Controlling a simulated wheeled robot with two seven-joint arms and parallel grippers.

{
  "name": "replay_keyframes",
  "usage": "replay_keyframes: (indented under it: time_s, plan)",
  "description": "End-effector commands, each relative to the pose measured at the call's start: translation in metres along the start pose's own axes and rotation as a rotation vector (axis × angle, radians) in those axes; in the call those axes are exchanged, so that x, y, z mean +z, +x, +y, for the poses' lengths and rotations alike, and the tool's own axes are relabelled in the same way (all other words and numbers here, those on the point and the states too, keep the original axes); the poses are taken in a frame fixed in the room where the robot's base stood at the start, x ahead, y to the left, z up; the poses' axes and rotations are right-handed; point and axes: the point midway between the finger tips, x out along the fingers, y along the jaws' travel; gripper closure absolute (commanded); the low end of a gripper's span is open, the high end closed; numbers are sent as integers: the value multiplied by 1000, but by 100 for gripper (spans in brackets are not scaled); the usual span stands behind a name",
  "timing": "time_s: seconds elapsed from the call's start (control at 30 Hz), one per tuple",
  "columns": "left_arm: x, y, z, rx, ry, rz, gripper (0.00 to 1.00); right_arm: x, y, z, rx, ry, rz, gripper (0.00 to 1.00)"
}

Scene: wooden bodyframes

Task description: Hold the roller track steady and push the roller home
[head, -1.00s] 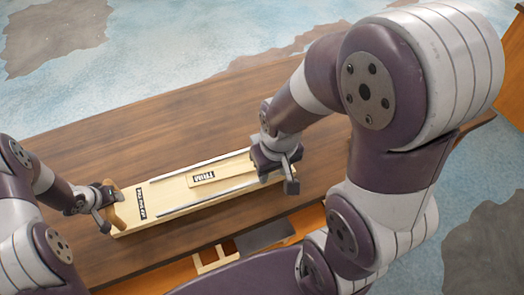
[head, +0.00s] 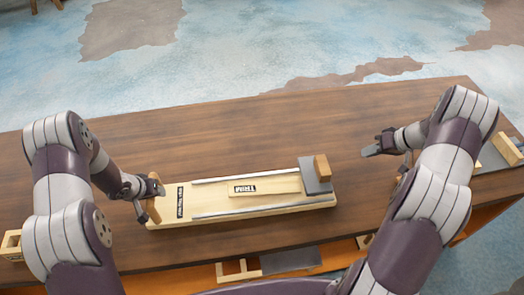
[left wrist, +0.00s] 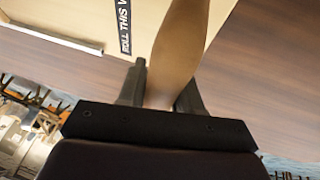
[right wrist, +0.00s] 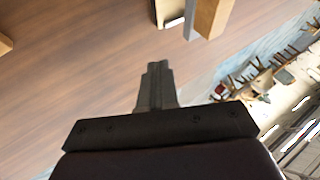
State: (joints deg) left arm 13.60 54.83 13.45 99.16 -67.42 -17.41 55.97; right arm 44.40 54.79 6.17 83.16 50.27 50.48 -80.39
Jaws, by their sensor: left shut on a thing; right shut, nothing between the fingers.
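The roller track (head: 215,210) is a pale wooden board with two metal rails, lying flat on the table. A piece labelled TRIM (head: 270,185) lies between the rails. A dark grey plate with an upright wooden block (head: 322,168), seemingly the roller, sits at the track's right end. My left gripper (head: 148,192) is shut on the wooden handle (head: 154,205) at the track's left end; the handle (left wrist: 178,50) also shows between its fingers in the left wrist view. My right gripper (head: 372,152) is shut and empty, right of the block and apart from it.
The brown table (head: 300,120) is clear behind the track. A grey and wooden item (head: 507,150) lies at the table's right end. A wooden frame (head: 12,243) is at the left. A wooden block (right wrist: 212,15) shows at the top of the right wrist view.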

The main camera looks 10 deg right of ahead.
Motion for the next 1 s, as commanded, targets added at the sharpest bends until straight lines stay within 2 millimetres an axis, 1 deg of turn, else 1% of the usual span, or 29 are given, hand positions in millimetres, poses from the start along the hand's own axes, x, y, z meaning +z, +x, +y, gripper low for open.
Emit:
replay_keyframes:
  time_s: [0.1,0.17,0.27,0.6,0.67,0.7,0.8,0.9,1.0]
  plan:
    - [0,0,-1,-1,0,1,100,1,3,-5,-20,-91,-1,100]
    - [0,0,-1,-1,0,1,100,2,7,-5,-21,-110,-2,100]
    - [0,0,-1,-1,0,1,100,2,21,-5,-20,-113,-4,100]
    - [-1,0,0,-1,0,2,100,3,94,-6,-19,-112,-6,100]
    - [-1,0,0,-1,0,2,100,3,106,-8,-19,-112,-6,100]
    - [-1,-1,0,-1,0,2,100,3,106,-16,-19,-112,-5,100]
    - [-1,0,0,-1,0,2,100,5,113,-29,-19,-112,-5,100]
    - [-1,0,0,-1,-1,2,100,6,117,-37,-18,-112,-4,100]
    - [-1,0,-1,-1,-1,2,100,6,119,-41,-17,-113,-4,100]
